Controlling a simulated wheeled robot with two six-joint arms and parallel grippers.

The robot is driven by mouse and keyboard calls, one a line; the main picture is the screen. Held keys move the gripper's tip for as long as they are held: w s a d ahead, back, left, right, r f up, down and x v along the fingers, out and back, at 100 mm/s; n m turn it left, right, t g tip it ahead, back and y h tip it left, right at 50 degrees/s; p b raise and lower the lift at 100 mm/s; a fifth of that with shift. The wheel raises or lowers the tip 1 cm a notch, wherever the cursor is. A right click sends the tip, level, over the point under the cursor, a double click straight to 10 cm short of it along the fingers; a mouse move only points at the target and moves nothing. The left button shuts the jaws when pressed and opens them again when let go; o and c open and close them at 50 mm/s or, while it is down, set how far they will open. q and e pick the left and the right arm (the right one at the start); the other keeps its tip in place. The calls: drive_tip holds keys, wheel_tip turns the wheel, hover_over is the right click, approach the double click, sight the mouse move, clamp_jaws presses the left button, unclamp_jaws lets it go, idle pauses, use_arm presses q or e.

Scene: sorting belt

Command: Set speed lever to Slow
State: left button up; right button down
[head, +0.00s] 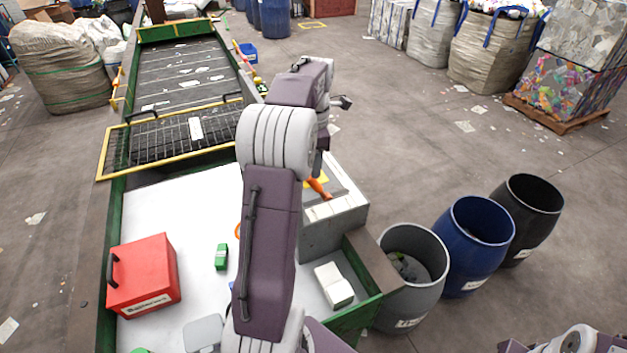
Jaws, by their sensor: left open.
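The speed lever (319,188) is a short orange handle on a grey control box (342,215) beside the belt's right side. A yellow plate shows behind it. My left arm covers part of the box, so the lever's base and any Slow label are hidden or too small to read. My left gripper (343,102) is small and dark in the head view, above and slightly right of the lever in the picture and apart from it. It is open, with nothing seen between its fingers. My right gripper is not in view; only part of my right arm shows at bottom right.
A red box (144,275), a green block (221,257) and a white block (334,285) lie on the white sorting surface (185,215). A grey barrel (412,300), a blue barrel (470,245) and a black barrel (530,218) stand right.

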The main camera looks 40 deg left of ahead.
sight(314, 184)
use_arm(q)
drive_tip(key=shift+a+f, duration=0.2)
drive_tip(key=shift+f, duration=0.15)
drive_tip(key=f, duration=0.5)
drive_tip(key=f+p, duration=0.1)
drive_tip(key=f, duration=0.2)
drive_tip(key=shift+w+a+f, duration=0.1)
drive_tip(key=shift+w+f, duration=0.2)
drive_tip(key=shift+w, duration=0.05)
drive_tip(key=shift+d+r, duration=0.1)
drive_tip(key=shift+d, duration=0.1)
drive_tip(key=shift+c, duration=1.3)
clamp_jaws()
